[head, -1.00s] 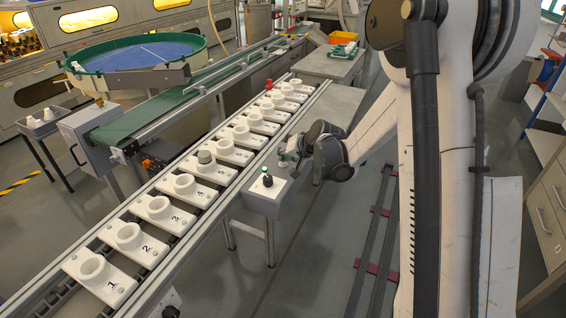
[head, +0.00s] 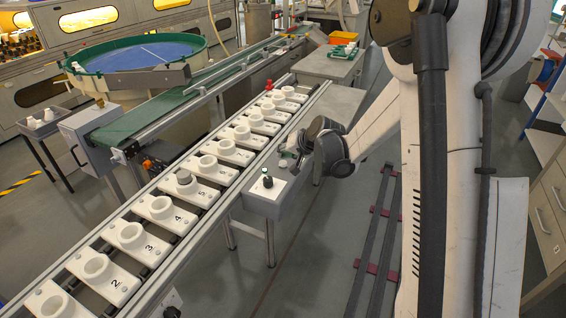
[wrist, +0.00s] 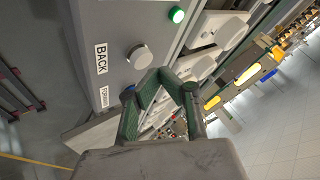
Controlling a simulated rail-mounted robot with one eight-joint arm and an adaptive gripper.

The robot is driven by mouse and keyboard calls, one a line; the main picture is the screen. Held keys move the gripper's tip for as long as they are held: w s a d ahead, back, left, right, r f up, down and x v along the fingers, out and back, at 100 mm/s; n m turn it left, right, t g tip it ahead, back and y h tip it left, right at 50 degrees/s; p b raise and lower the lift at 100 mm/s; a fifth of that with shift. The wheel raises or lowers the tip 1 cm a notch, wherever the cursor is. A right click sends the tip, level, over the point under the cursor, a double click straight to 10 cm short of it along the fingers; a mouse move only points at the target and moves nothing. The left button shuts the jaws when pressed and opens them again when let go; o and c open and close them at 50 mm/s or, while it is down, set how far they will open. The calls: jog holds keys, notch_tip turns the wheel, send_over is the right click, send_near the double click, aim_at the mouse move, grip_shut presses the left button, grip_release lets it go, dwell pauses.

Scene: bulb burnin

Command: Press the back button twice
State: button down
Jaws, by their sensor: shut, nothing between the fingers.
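The control box (head: 260,202) stands beside the pallet conveyor. In the wrist view its grey face (wrist: 108,20) carries a BACK label (wrist: 101,59) with a round silver button (wrist: 139,56) beside it. A FORWARD label (wrist: 104,97) sits below, and the area beside it is partly hidden by my left finger. A lit green lamp (wrist: 176,15) is at the upper right. My gripper (wrist: 168,78) is shut and empty, its tips just below the silver button in the picture; contact cannot be told. In the head view my gripper (head: 287,160) is behind the box.
A green belt (head: 130,118) and blue round bowl (head: 140,54) lie beyond. A grey table (head: 335,105) stands behind my gripper.

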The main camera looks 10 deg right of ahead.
aim_at(284, 163)
jog(key=shift+r+p, duration=1.3)
jog(key=shift+r, duration=1.2)
